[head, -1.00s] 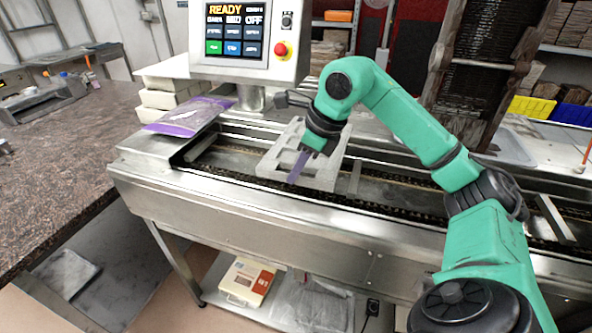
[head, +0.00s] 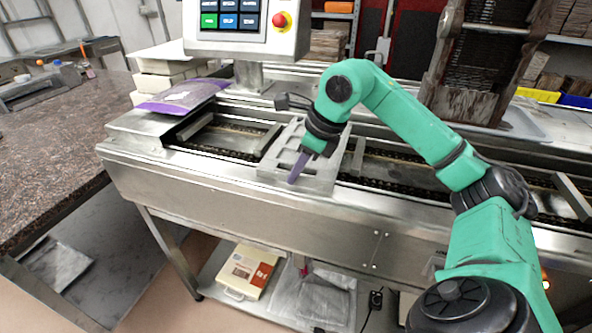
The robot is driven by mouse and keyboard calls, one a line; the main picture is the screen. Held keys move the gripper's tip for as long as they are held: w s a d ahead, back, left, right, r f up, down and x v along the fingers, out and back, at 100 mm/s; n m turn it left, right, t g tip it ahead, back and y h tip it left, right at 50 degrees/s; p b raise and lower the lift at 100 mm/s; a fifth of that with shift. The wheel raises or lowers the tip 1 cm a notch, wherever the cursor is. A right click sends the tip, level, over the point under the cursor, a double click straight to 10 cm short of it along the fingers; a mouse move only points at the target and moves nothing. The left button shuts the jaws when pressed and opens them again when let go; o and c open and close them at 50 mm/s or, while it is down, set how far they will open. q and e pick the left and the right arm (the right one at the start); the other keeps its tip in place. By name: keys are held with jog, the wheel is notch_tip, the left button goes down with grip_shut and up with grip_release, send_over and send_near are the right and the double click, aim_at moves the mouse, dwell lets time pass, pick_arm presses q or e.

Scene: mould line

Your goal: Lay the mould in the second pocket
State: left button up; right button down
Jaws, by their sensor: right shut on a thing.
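My right gripper (head: 308,153) points down over a grey tray with pockets (head: 325,181) on the conveyor. It is shut on a narrow purple mould (head: 298,168), which hangs tilted below the jaws. The mould is over the front part of the tray. I cannot tell whether it touches the tray or which pocket it is over. The gripper and wrist hide part of the tray's pockets. My left gripper is not in view.
The steel conveyor (head: 225,186) runs across the view, with crossbars and dark chains. A control panel (head: 246,25) stands behind the tray. A purple bag (head: 182,98) lies at the left end. A stone-topped counter (head: 45,150) is at far left.

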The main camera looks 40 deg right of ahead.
jog(key=shift+r, duration=0.1)
jog(key=c, duration=0.9)
grip_release()
jog(key=p+v, duration=0.3)
jog(key=v, duration=1.1)
jog(key=shift+s+r, duration=0.1)
jog(key=shift+r, duration=0.15)
